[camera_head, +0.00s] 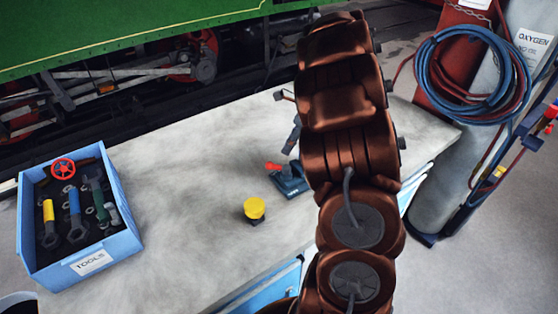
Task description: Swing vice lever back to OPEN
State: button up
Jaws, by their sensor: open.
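A small dark teal vice (291,182) sits on the grey bench top, just left of my arm. Its red lever (273,166) sticks out toward the left at the vice's upper left. My copper-coloured arm covers the bench to the right of the vice and may hide part of it. A grey part of my gripper (292,137) shows at the arm's left edge, just above the vice in the picture, apart from the red lever. It is open, and most of it is hidden behind the arm. Lettering on the vice is too small to read.
A yellow-topped dark knob (254,209) stands left of and nearer than the vice. A blue tools crate (80,262) stands at the bench's left. Gas cylinders with coiled hoses (465,75) stand beyond the right edge. The bench (180,180) between crate and knob is clear.

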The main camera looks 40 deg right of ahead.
aim_at(278, 167)
jog(key=shift+p+x, duration=0.95)
jog(key=shift+x, duration=2.9)
jog(key=shift+d, duration=0.1)
grip_shut()
